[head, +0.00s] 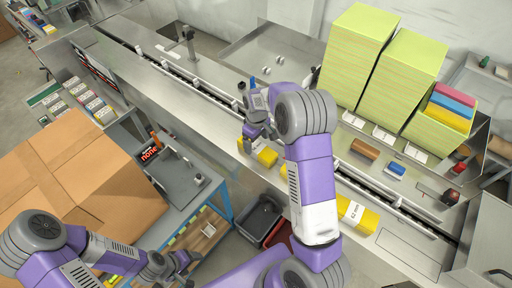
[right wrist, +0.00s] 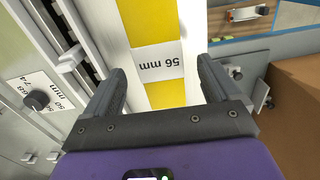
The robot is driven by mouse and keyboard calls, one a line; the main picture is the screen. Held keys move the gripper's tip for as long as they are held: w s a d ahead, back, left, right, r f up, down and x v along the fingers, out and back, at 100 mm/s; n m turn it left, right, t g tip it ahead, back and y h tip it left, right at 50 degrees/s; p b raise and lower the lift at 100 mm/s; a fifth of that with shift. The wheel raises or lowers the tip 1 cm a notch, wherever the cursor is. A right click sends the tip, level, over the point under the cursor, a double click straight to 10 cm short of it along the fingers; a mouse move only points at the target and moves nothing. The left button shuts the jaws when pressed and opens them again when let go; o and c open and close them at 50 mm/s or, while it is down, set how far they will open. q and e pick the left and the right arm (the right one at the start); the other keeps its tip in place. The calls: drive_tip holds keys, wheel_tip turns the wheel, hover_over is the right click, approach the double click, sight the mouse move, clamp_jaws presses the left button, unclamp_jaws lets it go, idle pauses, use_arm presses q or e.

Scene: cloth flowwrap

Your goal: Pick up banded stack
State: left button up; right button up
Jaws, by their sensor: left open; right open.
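A yellow stack (right wrist: 162,95) with a white band marked "56 mm" (right wrist: 159,62) lies between the open fingers of my right gripper (right wrist: 160,75) in the right wrist view. Clear gaps show on both sides, so the fingers do not touch it. In the head view a yellow stack (head: 267,157) lies just below my right gripper (head: 257,132), near the front edge of the steel bench. Another yellow stack (head: 357,214) with a "62 mm" band lies further right; a yellow piece (head: 284,173) between them is partly hidden by my right arm. My left gripper (head: 180,265) is open and empty at lower left.
Tall green stacks (head: 357,58) and colored cloths (head: 449,108) stand at the back right. A channel with white pushers runs along the bench (head: 215,115). A large cardboard box (head: 75,180) and a grey side table (head: 180,180) fill the left. Dark bins (head: 259,218) sit below.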

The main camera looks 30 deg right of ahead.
sight(255, 145)
drive_tip(key=f, duration=0.4)
drive_tip(key=shift+w+f, duration=0.25)
drive_tip(key=shift+f, duration=0.05)
drive_tip(key=shift+a, duration=0.1)
drive_tip(key=shift+c, duration=0.3)
drive_tip(key=c, duration=1)
